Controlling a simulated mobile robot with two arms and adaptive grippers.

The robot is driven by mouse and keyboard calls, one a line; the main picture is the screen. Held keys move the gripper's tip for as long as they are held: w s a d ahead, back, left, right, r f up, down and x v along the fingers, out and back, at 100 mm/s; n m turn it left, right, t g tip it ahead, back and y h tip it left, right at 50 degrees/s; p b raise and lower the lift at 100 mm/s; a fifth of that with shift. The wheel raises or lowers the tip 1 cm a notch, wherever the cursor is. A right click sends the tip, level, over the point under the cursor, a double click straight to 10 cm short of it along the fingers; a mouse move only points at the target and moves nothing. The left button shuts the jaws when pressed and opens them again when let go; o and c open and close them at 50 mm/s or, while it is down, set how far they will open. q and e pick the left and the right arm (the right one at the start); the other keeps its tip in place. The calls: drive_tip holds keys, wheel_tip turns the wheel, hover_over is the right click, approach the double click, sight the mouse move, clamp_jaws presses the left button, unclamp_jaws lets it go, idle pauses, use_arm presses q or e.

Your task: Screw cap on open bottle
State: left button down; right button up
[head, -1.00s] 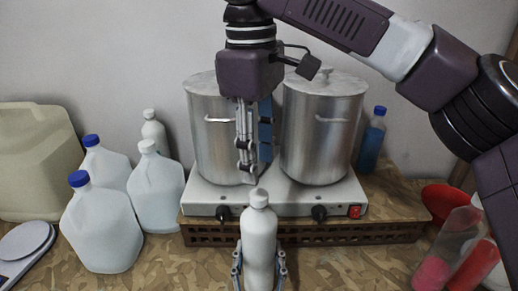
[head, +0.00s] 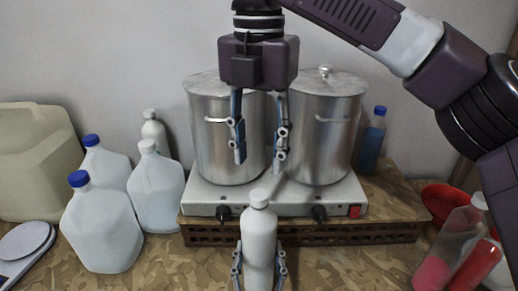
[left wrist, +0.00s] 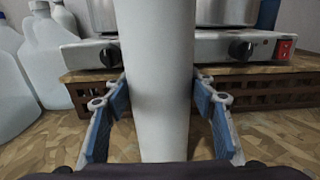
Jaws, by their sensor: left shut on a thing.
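A white bottle (head: 259,243) stands upright at the front middle of the table in the head view. A white cap (head: 259,197) sits on its top; I cannot tell how tightly. My left gripper (head: 259,274) is shut on the bottle's body, one finger on each side. The left wrist view shows the bottle (left wrist: 157,80) between the blue-padded fingers of that gripper (left wrist: 160,95); its top is out of that view. My right gripper (head: 258,160) points down above and behind the cap, its fingers spread apart and empty.
Two steel pots (head: 222,135) (head: 322,130) stand on a double burner (head: 275,200) behind the bottle. White jugs (head: 103,228) stand at left. A blue bottle (head: 373,140), a red bowl (head: 444,199) and containers with red contents (head: 447,245) are at right.

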sight(259, 194)
drive_tip(key=shift+f, duration=0.1)
idle(0.3)
drive_tip(key=shift+f, duration=3.9)
drive_tip(key=shift+c, duration=0.6)
clamp_jaws()
drive_tip(key=m, duration=0.9)
drive_tip(key=shift+m, duration=0.4)
drive_tip(key=m, duration=1.1)
drive_tip(key=shift+o, duration=1.1)
unclamp_jaws()
